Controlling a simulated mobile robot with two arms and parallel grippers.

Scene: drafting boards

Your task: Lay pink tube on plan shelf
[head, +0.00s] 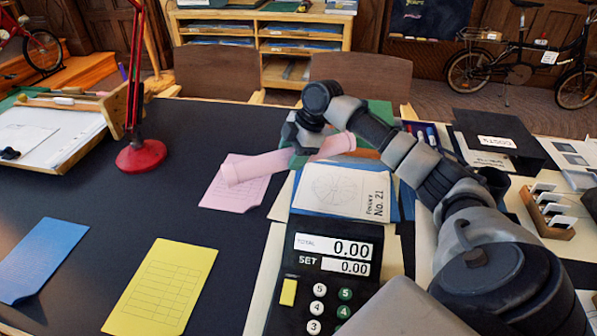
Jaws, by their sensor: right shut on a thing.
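A pink tube (262,167) shows in the head view, slanting above the desk from lower left to upper right. My right gripper (302,143) is shut on it near its right part; the fingers partly hide the tube there. The tube's left end overlaps a pink form sheet (225,198) in the picture; I cannot tell its exact height above the desk. A wooden shelf unit (265,54) with blue flat items on its boards stands at the back, beyond two chairs; it looks like the plan shelf. My left gripper is not in view.
A red lamp (141,155) stands on the black desk (120,205). A keypad with a display (328,262), a card numbered 21 (340,192), a yellow form (163,288) and a blue sheet (40,258) lie in front. Two chairs (215,70) stand before the shelf.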

